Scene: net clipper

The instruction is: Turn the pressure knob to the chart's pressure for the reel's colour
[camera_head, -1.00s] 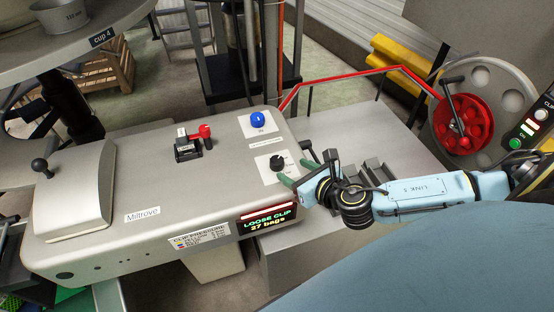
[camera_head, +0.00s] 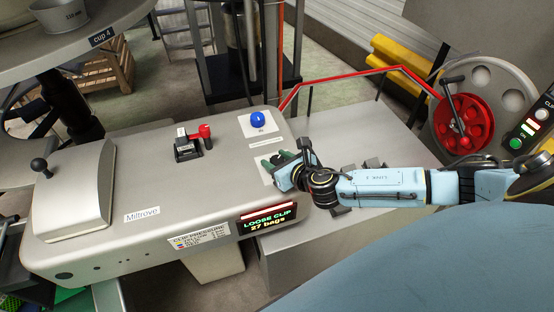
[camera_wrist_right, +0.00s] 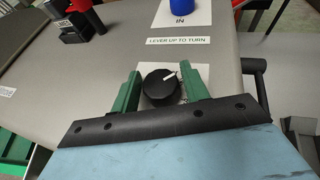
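The black pressure knob (camera_wrist_right: 160,87) with a white pointer sits on a pale dial plate in the right wrist view. Its pointer aims up and to the right. My right gripper (camera_wrist_right: 163,85) is open, with one green finger on each side of the knob; I cannot tell if they touch it. In the head view my right gripper (camera_head: 277,162) hides most of the knob. The clip pressure chart (camera_head: 201,236) is on the machine's front edge, its rows too small to read. The red reel (camera_head: 465,125) hangs at the right with a red strip running from it. My left gripper is not in view.
A blue knob (camera_head: 258,120) stands behind the dial, and a "LEVER UP TO TURN" label (camera_wrist_right: 179,41) lies between them. A red-handled lever (camera_head: 204,131) stands left on the machine top. A display (camera_head: 268,219) reads "LOOSE CLIP 27 bags".

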